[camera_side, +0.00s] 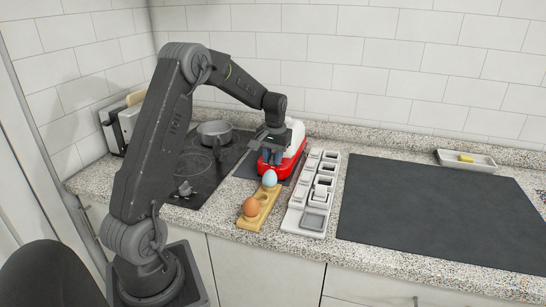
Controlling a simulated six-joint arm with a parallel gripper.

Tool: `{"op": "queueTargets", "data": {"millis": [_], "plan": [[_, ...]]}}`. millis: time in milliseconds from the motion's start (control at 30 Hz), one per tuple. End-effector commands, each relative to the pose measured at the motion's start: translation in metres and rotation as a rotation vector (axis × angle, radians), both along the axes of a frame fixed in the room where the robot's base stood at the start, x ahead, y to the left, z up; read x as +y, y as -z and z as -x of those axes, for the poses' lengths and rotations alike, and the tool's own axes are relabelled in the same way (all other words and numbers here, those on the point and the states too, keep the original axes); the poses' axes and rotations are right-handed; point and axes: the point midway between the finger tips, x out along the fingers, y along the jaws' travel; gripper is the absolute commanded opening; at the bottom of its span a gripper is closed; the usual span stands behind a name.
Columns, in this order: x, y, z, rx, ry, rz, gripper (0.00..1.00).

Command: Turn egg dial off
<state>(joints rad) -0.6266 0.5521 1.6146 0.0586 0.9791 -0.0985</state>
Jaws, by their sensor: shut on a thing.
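A red and white appliance (297,146), which looks like the egg cooker, stands on a dark mat (247,166) at the middle of the counter. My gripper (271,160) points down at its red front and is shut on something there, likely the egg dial. The fingers and their shadow hide the dial, so its setting cannot be read. A wooden egg holder (246,222) lies in front of the appliance. It holds a brown egg (251,206) and a pale blue egg (269,178).
A white tray with several compartments (297,215) lies right of the egg holder. A dark cooktop with a grey pot (214,131) is at left. A large dark mat (440,210) is clear.

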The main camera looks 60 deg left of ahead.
Motion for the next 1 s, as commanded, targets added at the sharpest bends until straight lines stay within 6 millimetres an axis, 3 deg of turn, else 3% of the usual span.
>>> {"op": "queueTargets", "data": {"millis": [167, 500, 867, 900, 1000], "plan": [[0.0001, -0.0002, -0.0003, 0.0, -0.065, 0.0, 0.03], [0.0003, 0.0, -0.0009, -0.001, -0.375, -0.001, 0.03], [0.0003, 0.0, -0.0009, 0.0, -0.405, -0.001, 0.03], [0.0003, 0.0, -0.0009, 0.0, -0.404, -0.001, 0.3], [0.0003, 0.0, -0.0009, 0.0, -0.404, -0.001, 0.39]]}}
